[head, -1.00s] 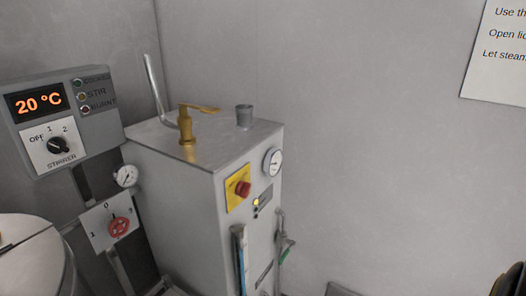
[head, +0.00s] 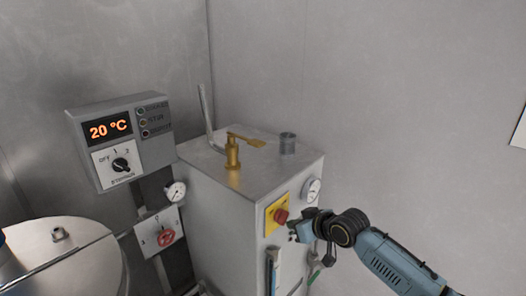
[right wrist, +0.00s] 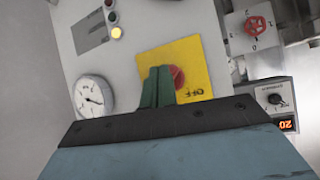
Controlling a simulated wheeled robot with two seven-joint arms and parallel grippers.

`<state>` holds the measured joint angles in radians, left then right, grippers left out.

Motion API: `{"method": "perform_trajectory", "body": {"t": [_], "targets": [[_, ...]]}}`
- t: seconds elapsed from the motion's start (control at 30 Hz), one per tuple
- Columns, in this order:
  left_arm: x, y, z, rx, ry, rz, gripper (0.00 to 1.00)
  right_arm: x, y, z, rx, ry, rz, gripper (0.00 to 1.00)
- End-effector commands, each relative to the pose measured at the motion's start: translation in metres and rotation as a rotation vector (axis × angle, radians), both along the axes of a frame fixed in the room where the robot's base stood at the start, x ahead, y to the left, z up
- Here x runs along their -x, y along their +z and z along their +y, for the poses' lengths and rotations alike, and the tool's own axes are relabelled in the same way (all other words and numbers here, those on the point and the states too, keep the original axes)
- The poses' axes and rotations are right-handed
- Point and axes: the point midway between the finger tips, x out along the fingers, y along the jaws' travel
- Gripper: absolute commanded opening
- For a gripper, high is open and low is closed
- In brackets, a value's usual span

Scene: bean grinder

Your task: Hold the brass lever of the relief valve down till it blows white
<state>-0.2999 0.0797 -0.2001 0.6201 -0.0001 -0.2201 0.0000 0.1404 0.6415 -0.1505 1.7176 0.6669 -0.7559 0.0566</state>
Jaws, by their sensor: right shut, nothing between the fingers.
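The brass relief valve (head: 232,155) stands upright on top of the grey steel cabinet. Its flat brass lever (head: 252,142) sticks out to the right, roughly level, with nothing touching it. No white steam shows at the valve. My right gripper (head: 294,234) is shut and empty, in front of the cabinet's front face and lower than the lever. In the right wrist view its closed green fingers (right wrist: 157,88) overlap the red knob (right wrist: 177,77) on the yellow plate; I cannot tell whether they touch it. The valve is outside that view. My left gripper is not in view.
A bent metal pipe (head: 207,118) rises behind the valve, and a grey stub (head: 287,143) stands right of the lever. A pressure gauge (head: 311,189) sits on the cabinet front. The control box (head: 120,135) reads 20 °C at the left. The space above the cabinet is clear.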

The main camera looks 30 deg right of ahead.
Motion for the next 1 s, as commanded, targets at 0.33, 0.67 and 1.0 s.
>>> {"method": "perform_trajectory", "body": {"t": [0.33,0.67,1.0], "targets": [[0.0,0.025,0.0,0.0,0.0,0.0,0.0,-0.019,0.253,0.01,-0.037,0.164,-0.293,0.0],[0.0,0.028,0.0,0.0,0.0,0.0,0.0,-0.011,0.301,0.015,-0.05,0.204,-0.348,0.0],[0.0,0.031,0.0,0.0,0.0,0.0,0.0,-0.018,0.3,0.016,-0.052,0.201,-0.347,0.0]]}}
